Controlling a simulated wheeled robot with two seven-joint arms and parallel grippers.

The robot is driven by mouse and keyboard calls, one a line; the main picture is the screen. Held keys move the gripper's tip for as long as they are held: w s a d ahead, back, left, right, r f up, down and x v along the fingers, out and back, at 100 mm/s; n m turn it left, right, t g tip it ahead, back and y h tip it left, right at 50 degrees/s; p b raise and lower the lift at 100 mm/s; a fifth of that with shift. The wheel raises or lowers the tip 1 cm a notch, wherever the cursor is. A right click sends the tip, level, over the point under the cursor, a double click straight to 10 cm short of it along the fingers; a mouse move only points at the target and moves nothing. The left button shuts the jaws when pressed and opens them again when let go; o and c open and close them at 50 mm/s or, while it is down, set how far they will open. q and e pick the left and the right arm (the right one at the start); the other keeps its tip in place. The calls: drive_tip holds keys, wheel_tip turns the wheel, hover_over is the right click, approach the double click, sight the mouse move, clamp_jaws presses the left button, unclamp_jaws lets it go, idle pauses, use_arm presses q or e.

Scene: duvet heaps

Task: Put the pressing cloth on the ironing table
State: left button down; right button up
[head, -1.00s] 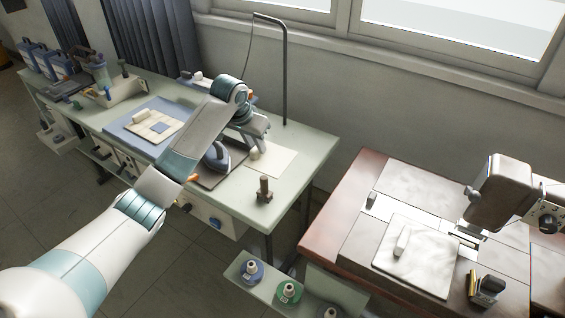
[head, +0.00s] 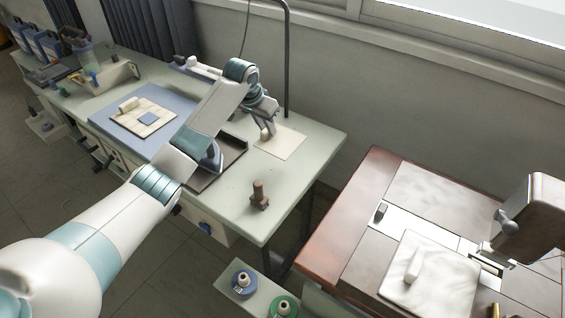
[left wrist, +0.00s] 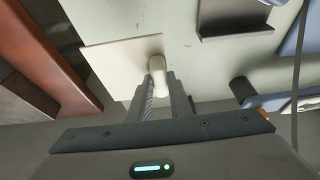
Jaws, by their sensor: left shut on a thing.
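A flat cream sheet, which looks like the pressing cloth (head: 288,143), lies at the back right of the pale green table (head: 310,150). It also shows in the left wrist view (left wrist: 110,62). A small whitish knob (left wrist: 157,66) stands at its edge. My left gripper (head: 267,130) is over the cloth's left edge; in the wrist view its fingers (left wrist: 158,88) are shut on the knob. I cannot tell whether the knob is joined to the cloth. My right gripper is not in view.
A dark iron (head: 213,158) on its tray, a brown wooden peg (head: 259,197) and a blue mat (head: 112,104) with a cream pad (head: 150,120) share the green table. A pole (head: 286,70) rises behind. The red-brown sewing table (head: 340,215) is right, across a gap.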

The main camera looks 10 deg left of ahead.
sight(267, 140)
use_arm(q)
drive_tip(key=shift+s+r, duration=0.15)
wheel_tip(267, 140, down, 6)
drive_tip(key=shift+r+p, duration=0.25)
drive_tip(key=shift+p, duration=0.5)
drive_tip(key=shift+f, duration=0.4)
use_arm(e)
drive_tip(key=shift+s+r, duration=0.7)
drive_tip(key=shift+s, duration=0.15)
use_arm(q)
drive_tip(key=shift+f+p, duration=0.4)
drive_tip(key=shift+f, duration=1.5)
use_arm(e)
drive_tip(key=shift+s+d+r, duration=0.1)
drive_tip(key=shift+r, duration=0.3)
